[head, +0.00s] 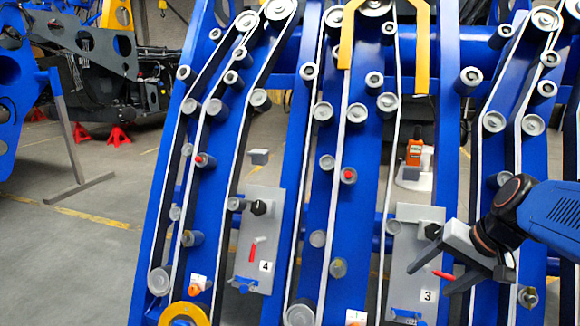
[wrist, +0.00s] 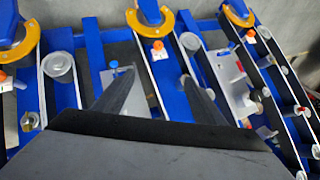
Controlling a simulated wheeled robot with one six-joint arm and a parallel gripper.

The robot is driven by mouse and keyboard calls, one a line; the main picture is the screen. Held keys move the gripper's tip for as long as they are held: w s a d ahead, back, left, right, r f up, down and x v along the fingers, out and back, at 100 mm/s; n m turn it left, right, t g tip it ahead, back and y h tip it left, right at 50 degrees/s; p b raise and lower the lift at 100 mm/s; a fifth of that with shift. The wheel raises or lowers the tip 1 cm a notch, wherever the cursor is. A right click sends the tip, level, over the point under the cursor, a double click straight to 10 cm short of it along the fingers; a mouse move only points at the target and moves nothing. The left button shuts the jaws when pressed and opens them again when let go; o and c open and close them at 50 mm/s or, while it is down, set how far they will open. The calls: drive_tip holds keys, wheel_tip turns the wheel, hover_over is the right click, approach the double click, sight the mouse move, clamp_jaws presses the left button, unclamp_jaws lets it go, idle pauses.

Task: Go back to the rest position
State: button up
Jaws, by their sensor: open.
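My gripper (head: 447,264) is at the right of the head view, in front of the blue harvester chassis (head: 262,159), near the grey plate marked 3 (head: 408,240). In the wrist view the fingers of my gripper (wrist: 156,92) also stand apart, above blue rails and rollers. A red-handled part (head: 443,275) shows between or behind the fingers in the head view; I cannot tell whether it touches them. No separate rest position marker shows.
A grey plate marked 4 (head: 258,245) is mounted further left. Yellow curved guides (wrist: 153,22) stand out from the chassis. An orange device (head: 414,152) sits behind the rails. Open floor (head: 90,235) lies at the left, with red stands (head: 120,137) at the back.

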drive_tip(key=s+a+f+n+h, duration=0.1)
drive_tip(key=s+f+n, duration=0.1)
drive_tip(key=s, duration=0.4)
drive_tip(key=s+a+f+n+h, duration=0.1)
drive_tip(key=s+a+n+h, duration=0.1)
drive_tip(key=s, duration=0.3)
drive_tip(key=shift+s+f+n, duration=0.35)
drive_tip(key=shift+s+n, duration=0.05)
drive_tip(key=shift+n, duration=0.3)
